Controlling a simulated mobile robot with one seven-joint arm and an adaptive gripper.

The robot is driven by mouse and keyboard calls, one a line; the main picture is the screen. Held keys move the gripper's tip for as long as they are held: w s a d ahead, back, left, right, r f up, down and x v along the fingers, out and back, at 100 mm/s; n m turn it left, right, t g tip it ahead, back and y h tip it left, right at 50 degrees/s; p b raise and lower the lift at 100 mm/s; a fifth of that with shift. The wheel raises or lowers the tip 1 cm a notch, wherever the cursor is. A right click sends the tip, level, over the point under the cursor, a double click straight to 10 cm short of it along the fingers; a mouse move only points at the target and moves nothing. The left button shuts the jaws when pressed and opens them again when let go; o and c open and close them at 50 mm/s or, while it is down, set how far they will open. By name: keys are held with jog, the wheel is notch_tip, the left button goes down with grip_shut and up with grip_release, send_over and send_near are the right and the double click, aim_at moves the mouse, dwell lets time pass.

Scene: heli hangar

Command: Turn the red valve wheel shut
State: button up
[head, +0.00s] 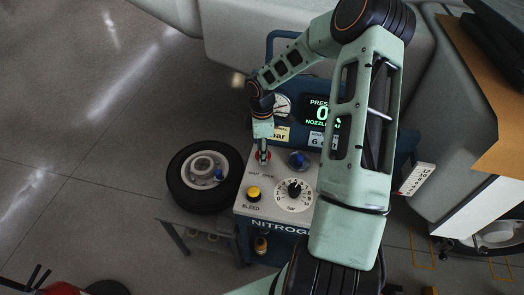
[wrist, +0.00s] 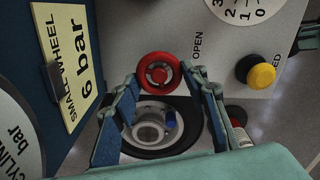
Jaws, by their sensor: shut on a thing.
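The red valve wheel (wrist: 158,73) sits on the light grey panel of the nitrogen cart. In the wrist view it is between the two fingers of my gripper (wrist: 160,78), which is shut on its rim from both sides. In the head view my gripper (head: 263,148) reaches down over the red wheel (head: 262,157), hiding much of it. The words SHUT and OPEN are printed below the wheel there. How far the wheel is turned cannot be told.
A blue knob (head: 298,160), a bar dial (head: 294,194) and a yellow bleed button (head: 253,194) are close to the wheel. A tyre (head: 183,187) lies on the cart's left shelf. A yellow 6 bar card (wrist: 69,60) and gauges stand behind. Open floor lies left.

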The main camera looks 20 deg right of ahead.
jog(key=shift+m, duration=0.3)
jog(key=m+b, duration=0.1)
jog(key=m, duration=0.2)
jog(key=shift+w+m+b, duration=0.1)
jog(key=shift+m+b, duration=0.2)
jog(key=shift+b, duration=0.05)
jog(key=m+b, duration=0.1)
jog(key=m, duration=0.3)
jog(key=shift+m+b, duration=0.3)
jog(key=shift+b, duration=0.1)
jog(key=m+b, duration=0.1)
jog(key=m, duration=0.3)
jog(key=shift+w+d+m+b, duration=0.1)
jog(key=shift+d+m+b, duration=0.05)
jog(key=shift+m+b, duration=0.85)
jog(key=shift+m, duration=1.5)
jog(key=shift+d, duration=0.1)
jog(key=o, duration=1.2)
jog(key=shift+c, duration=0.2)
